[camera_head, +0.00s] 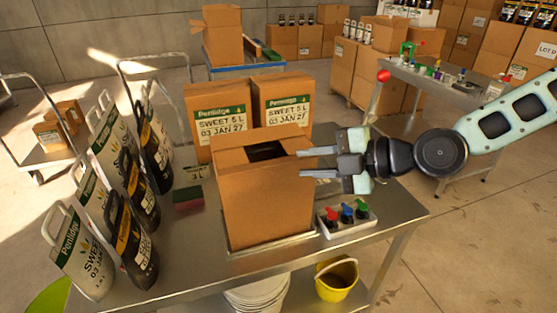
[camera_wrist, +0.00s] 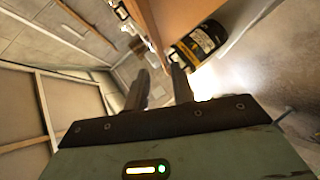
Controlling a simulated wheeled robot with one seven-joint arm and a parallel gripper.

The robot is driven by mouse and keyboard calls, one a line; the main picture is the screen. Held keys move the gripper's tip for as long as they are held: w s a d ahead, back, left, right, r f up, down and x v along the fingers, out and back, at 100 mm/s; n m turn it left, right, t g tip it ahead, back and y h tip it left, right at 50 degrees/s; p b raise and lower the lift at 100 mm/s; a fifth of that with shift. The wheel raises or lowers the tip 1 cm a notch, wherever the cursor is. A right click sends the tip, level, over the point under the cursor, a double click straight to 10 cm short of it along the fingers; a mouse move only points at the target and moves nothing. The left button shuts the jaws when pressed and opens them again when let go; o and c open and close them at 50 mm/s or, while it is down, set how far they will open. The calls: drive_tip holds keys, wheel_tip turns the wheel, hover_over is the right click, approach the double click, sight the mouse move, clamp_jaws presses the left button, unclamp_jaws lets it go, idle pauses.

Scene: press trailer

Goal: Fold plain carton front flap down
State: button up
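The plain carton (camera_head: 266,205) stands upright on the metal table with its top open. A dark object (camera_head: 266,150) shows inside it. Cardboard rises at the back of the opening; I cannot clearly tell the front flap from the front wall. My gripper (camera_head: 302,163) is at the carton's upper right edge, fingers pointing left, parted and with nothing seen between them. Whether a finger touches the cardboard is unclear. In the wrist view the two dark fingers (camera_wrist: 160,83) are apart, and a brown cardboard edge (camera_wrist: 146,25) lies just beyond them.
Two labelled cartons (camera_head: 280,107) stand close behind. White and black jugs (camera_head: 132,205) line the table's left side. A sponge (camera_head: 188,198) lies left of the carton. A tray with coloured-topped items (camera_head: 347,218) sits at its right, below my gripper. A yellow bucket (camera_head: 337,280) is underneath.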

sight(279, 163)
drive_tip(key=shift+p+x, duration=0.8)
drive_tip(key=shift+x, duration=2.9)
clamp_jaws()
